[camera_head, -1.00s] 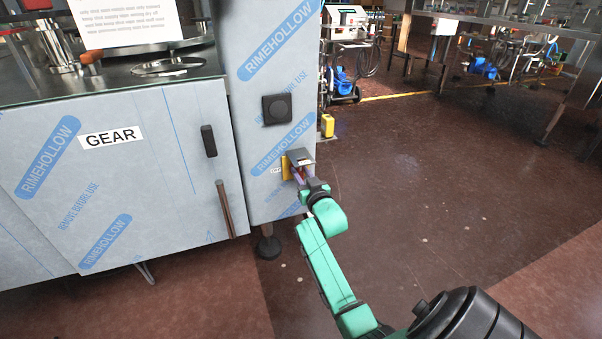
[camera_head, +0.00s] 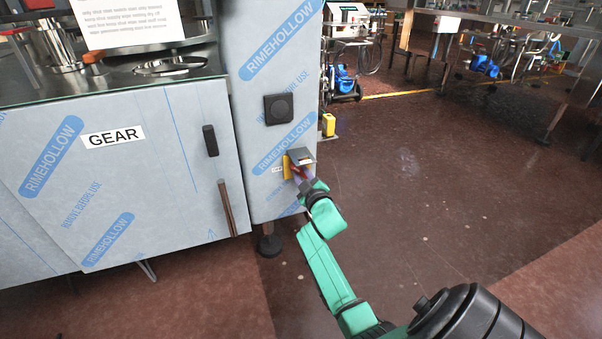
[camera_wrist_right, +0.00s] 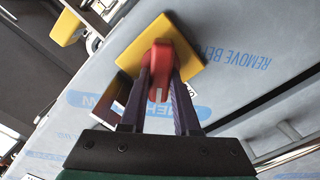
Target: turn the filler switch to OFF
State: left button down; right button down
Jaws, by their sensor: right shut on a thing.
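The filler switch is a red knob on a yellow plate. The yellow plate (camera_head: 287,168) sits low on the right side of the film-wrapped machine column. In the right wrist view the red knob (camera_wrist_right: 162,58) stands out from the yellow plate (camera_wrist_right: 193,47), which looks tilted there. My right gripper (camera_wrist_right: 162,84) has its dark purple fingers closed on both sides of the knob. In the head view the right gripper (camera_head: 300,173) is at the plate, and its hand hides most of the knob. The switch's label is too small to read. My left gripper is out of view.
A grey hood-like piece (camera_head: 301,155) is just above the switch. The GEAR cabinet (camera_head: 115,175) stands left, with a bar handle (camera_head: 227,207). The brown floor to the right is open.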

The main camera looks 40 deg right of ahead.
jog(key=shift+f+n, duration=0.15)
jog(key=shift+n, duration=0.35)
jog(key=n, duration=0.2)
jog(key=n+b, duration=0.1)
jog(key=n, duration=0.1)
jog(key=shift+a+f+n+b, duration=0.1)
jog(key=shift+f+n+b, duration=0.1)
jog(key=shift+n+b, duration=0.1)
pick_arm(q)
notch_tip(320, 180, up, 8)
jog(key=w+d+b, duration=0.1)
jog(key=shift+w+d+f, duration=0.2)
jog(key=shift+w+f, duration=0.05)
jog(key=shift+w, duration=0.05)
pick_arm(e)
jog(key=shift+n, duration=1.9)
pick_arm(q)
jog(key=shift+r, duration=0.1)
pick_arm(e)
jog(key=c, duration=0.6)
grip_release()
jog(key=shift+c, duration=0.2)
